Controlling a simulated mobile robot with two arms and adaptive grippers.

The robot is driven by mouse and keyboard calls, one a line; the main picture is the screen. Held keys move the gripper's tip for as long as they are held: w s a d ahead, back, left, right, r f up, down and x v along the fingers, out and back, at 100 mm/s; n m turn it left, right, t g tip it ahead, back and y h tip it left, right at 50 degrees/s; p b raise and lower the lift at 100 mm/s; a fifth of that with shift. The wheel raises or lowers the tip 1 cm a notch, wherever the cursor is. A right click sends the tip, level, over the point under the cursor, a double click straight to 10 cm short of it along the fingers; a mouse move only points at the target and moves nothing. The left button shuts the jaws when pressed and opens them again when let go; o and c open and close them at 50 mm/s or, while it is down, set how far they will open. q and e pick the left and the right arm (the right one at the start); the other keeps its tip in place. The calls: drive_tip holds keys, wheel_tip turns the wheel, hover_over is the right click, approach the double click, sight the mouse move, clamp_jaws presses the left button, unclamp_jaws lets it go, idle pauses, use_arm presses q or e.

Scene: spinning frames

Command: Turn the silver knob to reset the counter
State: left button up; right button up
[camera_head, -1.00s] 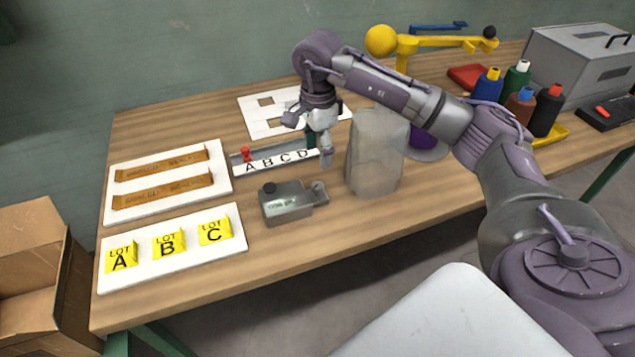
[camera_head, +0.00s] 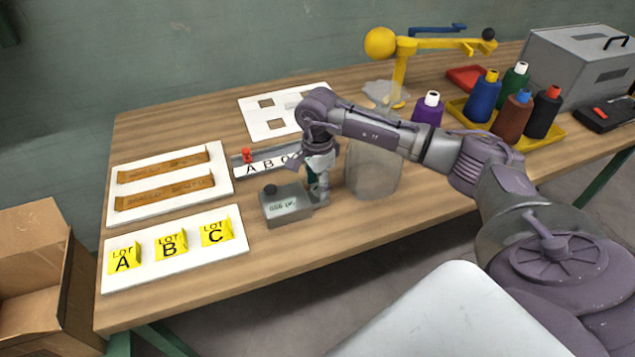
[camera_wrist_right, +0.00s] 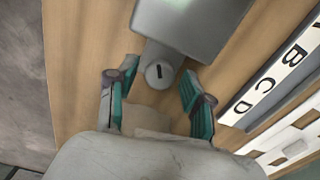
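The counter is a small grey metal box (camera_head: 287,206) with a black button on top and a number window on its front, standing mid-table. Its silver knob (camera_wrist_right: 160,73), a round end with a dark slot, sticks out of the box's side in the right wrist view. In the head view my right gripper covers the knob's place. My right gripper (camera_head: 319,194) points down at the counter's right side. In the right wrist view its teal-padded fingers (camera_wrist_right: 156,98) are spread apart, one on each side of the knob's end, with gaps showing. My left gripper is not in view.
A lettered strip (camera_head: 262,164) lies behind the counter. The LOT card board (camera_head: 140,278) is at the front left. Bottles in a yellow tray (camera_head: 556,133) stand at the right.

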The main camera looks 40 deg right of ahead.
clamp_jaws()
drive_tip(key=shift+m, duration=0.3)
drive_tip(key=m+b, duration=0.1)
drive_tip(key=m, duration=0.1)
drive_tip(key=shift+m, duration=0.3)
drive_tip(key=shift+r+m+b, duration=0.1)
drive_tip(key=shift+m+b, duration=0.25)
drive_tip(key=shift+m, duration=1.65)
drive_tip(key=shift+w, duration=0.1)
drive_tip(key=shift+o, duration=1.5)
unclamp_jaws()
